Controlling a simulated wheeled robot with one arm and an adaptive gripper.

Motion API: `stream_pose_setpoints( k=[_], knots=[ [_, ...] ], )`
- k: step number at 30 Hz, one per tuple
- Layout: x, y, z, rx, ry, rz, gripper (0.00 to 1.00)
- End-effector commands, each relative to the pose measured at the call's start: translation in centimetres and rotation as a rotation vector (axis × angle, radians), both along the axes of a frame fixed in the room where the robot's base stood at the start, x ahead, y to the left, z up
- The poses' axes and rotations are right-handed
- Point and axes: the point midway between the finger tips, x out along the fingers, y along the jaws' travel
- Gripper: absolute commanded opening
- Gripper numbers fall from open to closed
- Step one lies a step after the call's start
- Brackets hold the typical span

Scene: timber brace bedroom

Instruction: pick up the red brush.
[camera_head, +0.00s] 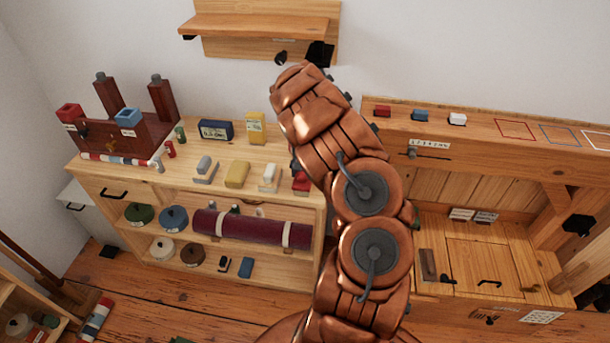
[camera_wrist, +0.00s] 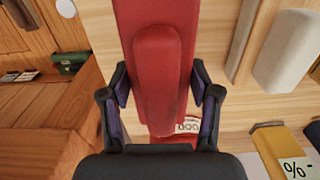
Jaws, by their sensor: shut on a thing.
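The red brush (camera_wrist: 165,85) fills the middle of the wrist view, with a raised handle ridge along its wider red body. My gripper (camera_wrist: 160,88) has one dark finger on each side of it and is shut on the red brush. In the head view the red brush (camera_head: 301,184) shows at the right end of the wooden cabinet top (camera_head: 215,190), partly behind my arm. My gripper's fingers are hidden by the arm there. I cannot tell whether the brush touches the surface or is just above it.
A white-and-grey brush (camera_head: 269,178), a yellow one (camera_head: 237,174) and a grey one (camera_head: 205,170) stand left of it. A yellow box (camera_head: 256,128) and blue box (camera_head: 215,130) are behind. A wooden bench (camera_head: 480,145) stands right; a wall shelf (camera_head: 255,27) hangs above.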

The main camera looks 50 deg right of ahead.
Motion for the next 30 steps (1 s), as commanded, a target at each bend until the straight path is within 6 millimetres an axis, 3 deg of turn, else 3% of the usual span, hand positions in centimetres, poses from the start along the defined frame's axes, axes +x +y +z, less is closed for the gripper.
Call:
stream_pose_setpoints(
  k=[7, 17, 30],
  knots=[
    [0.0, 0.0, 0.0, 0.0, 0.0, 0.0, 0.21],
    [0.0, 0.0, 0.3, -0.001, -0.001, 0.0, 0.21],
    [-0.4, 0.6, 3.6, -0.002, 0.0, 0.001, 0.21]
  ],
)
